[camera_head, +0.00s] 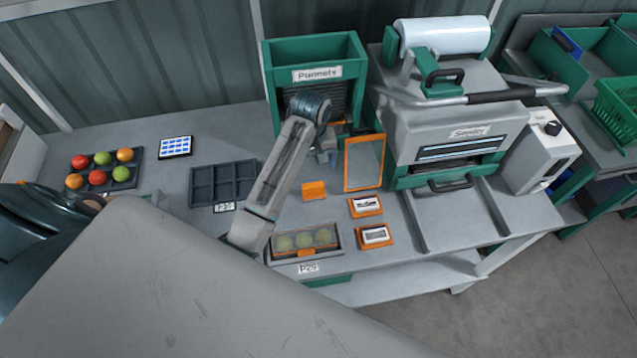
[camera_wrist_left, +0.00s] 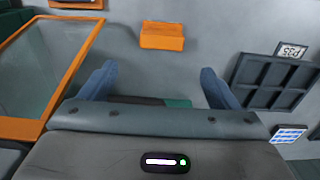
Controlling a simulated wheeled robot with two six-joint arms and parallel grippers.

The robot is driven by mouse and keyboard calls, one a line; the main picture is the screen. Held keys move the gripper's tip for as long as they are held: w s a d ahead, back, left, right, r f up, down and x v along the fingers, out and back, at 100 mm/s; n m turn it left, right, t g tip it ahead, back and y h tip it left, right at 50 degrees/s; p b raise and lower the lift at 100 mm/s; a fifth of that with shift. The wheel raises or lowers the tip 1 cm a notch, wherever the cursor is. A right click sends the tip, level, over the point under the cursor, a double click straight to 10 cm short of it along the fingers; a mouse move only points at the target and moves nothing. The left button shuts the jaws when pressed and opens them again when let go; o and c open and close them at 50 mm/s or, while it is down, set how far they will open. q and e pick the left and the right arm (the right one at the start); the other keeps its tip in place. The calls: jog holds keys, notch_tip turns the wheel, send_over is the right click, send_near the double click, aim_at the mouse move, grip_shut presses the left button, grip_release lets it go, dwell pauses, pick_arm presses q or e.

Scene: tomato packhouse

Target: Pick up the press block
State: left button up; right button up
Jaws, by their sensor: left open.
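The press block appears to be the small plain orange block (camera_head: 314,191), lying on the grey bench between the dark compartment tray and the orange-framed panel. It also shows in the left wrist view (camera_wrist_left: 162,36), at the top middle, beyond the fingertips. My left gripper (camera_head: 327,156) is above the bench, behind the block as the head view shows it. In the wrist view its two blue-grey fingers (camera_wrist_left: 158,82) are spread apart with nothing between them. The block is apart from the fingers. My right gripper is not in view.
An orange-framed clear panel (camera_head: 364,163) stands close right of the block. Two orange labelled pieces (camera_head: 366,206) lie nearer the front. A dark compartment tray (camera_head: 192,188) is to the left. A tray of green fruit (camera_head: 338,236) sits in front. The sealing machine (camera_head: 450,110) stands right.

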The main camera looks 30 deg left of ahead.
aim_at(313, 185)
pick_arm(q)
jog(key=f, duration=0.1)
jog(key=s+f, duration=0.1)
jog(key=f, duration=0.1)
jog(key=shift+p, duration=0.4)
jog(key=shift+f, duration=0.3)
jog(key=shift+d+f+p, duration=0.1)
jog(key=shift+f+p, duration=0.25)
jog(key=shift+p, duration=0.05)
notch_tip(313, 185, down, 4)
jog(key=shift+d+r+p, duration=0.15)
jog(key=shift+p, duration=0.8)
jog(key=shift+f, duration=0.5)
jog(key=c, duration=1.1)
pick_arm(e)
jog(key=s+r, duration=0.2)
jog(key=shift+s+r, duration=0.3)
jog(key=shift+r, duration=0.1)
